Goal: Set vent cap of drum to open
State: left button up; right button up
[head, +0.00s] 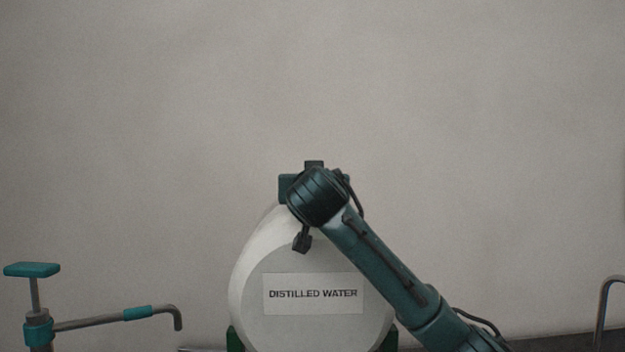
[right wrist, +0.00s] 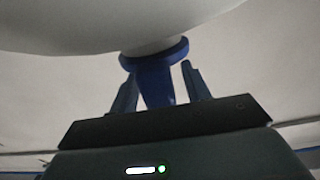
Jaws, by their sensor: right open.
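The white drum (head: 260,255) with a "DISTILLED WATER" label (head: 312,293) lies on its side, its round end facing me. My right arm reaches across its front to its top. In the right wrist view the blue vent cap (right wrist: 157,80), with a wide flange and a narrower stem, sits against the white drum (right wrist: 70,22). My right gripper (right wrist: 158,70) is open, with one finger on each side of the cap's stem. A gap shows at the right finger; contact on the left is unclear. In the head view the cap is hidden behind my arm. My left gripper is out of view.
A hand pump (head: 40,325) with a teal handle and a bent spout stands left of the drum. A curved metal pipe (head: 603,300) is at the far right edge. A plain wall (head: 480,120) is behind, and the space above the drum is clear.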

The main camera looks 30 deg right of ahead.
jog(key=shift+w, duration=0.1)
jog(key=shift+c, duration=0.6)
grip_shut()
